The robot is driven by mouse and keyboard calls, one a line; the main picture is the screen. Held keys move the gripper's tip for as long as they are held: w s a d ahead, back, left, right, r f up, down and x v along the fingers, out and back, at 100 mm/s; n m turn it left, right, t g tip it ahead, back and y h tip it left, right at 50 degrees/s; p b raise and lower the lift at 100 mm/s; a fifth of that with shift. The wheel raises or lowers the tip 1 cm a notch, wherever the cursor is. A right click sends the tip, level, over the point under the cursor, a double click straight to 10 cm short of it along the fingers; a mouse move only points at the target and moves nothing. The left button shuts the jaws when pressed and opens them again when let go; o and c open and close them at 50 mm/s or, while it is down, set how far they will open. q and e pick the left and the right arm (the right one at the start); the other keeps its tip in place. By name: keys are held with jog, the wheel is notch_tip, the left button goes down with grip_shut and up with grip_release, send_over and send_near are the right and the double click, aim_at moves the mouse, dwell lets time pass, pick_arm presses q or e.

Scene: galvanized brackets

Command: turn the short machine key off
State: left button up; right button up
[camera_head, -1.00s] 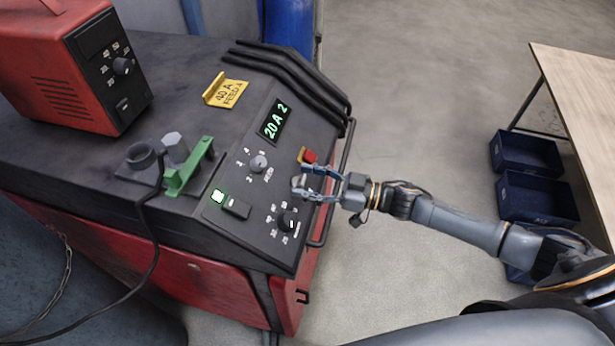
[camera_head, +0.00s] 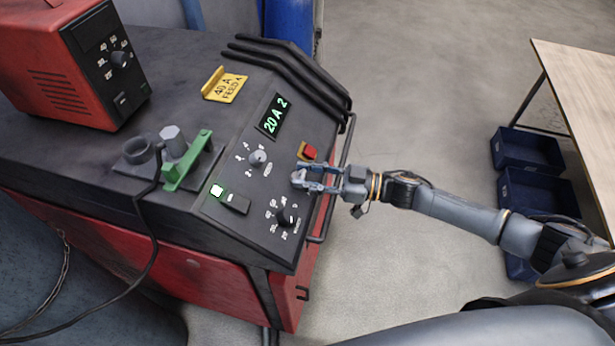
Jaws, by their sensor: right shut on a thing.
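My right gripper (camera_head: 302,180) comes in from the right and is shut at the panel's right side, on what appears to be the machine key. The key itself is mostly hidden by the fingers, so its exact angle cannot be read. My left gripper is not in view.
Close to the gripper are a red button (camera_head: 310,152), a grey selector knob (camera_head: 257,158) and a black knob (camera_head: 286,217). A black handle rail (camera_head: 335,185) runs along the panel's right edge. A red unit (camera_head: 75,65) and green clamp (camera_head: 187,162) sit on top.

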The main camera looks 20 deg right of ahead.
jog(key=n+g+b, duration=0.3)
jog(key=n, duration=0.1)
jog(key=n+g+b, duration=0.3)
jog(key=n+g, duration=0.1)
jog(key=w+n+g+b, duration=0.1)
jog(key=n+g+b, duration=0.2)
jog(key=n, duration=0.1)
jog(key=shift+n+b, duration=0.3)
jog(key=n+g+h+b, duration=0.2)
jog(key=n+g, duration=0.1)
jog(key=n, duration=0.1)
jog(key=shift+r+b, duration=0.1)
jog(key=shift+b, duration=0.3)
jog(key=shift+r+n+g+h+b, duration=0.15)
jog(key=shift+n+g+h+b, duration=0.9)
jog(key=shift+n+h, duration=0.6)
jog(key=shift+n, duration=0.35)
jog(key=o, duration=1.2)
jog(key=shift+c, duration=0.2)
